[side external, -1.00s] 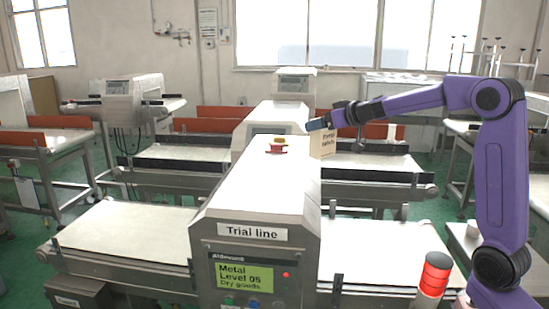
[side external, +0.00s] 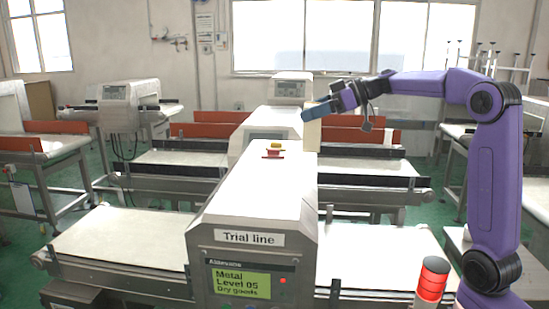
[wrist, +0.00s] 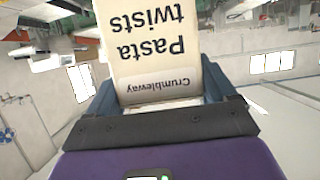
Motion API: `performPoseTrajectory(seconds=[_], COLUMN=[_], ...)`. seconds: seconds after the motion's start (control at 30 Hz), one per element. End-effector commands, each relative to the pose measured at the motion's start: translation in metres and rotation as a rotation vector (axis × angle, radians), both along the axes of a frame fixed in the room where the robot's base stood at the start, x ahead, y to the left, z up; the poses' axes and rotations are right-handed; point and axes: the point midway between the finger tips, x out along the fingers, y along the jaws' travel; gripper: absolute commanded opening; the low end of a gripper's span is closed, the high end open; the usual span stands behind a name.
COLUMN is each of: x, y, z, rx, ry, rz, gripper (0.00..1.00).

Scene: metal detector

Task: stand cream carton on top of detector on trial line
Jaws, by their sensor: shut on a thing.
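The cream carton (side external: 312,135) is held upright in my gripper (side external: 317,110) in the side external view, at the far right edge of the trial line detector (side external: 262,190). The gripper is shut on the carton's upper part. Whether the carton's base is above or beside the detector top cannot be told. In the wrist view the carton (wrist: 155,50) sits between the fingers (wrist: 162,98), its print "Pasta twists" and "Crumbleway" upside down. The detector is a grey metal housing with a "Trial line" label and a green display on its front.
A conveyor (side external: 385,260) runs out on the right, near a red beacon (side external: 432,280). Another detector (side external: 268,122) stands behind.

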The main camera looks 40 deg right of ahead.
Motion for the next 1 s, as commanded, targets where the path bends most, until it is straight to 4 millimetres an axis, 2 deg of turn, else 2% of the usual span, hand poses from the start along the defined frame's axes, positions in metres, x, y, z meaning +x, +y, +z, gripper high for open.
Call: performPoseTrajectory(seconds=[0.47, 0.6, 0.73, 1.0], x=[0.084, 0.104, 0.118, 0.132], y=[-0.005, -0.006, -0.007, -0.009], z=[-0.038, -0.062, -0.078, -0.095], rx=[0.001, 0.002, 0.001, 0.002], ry=[0.000, 0.003, 0.001, 0.000], rz=[0.002, 0.001, 0.001, 0.001], gripper=[0.49, 0.49, 0.49, 0.49])
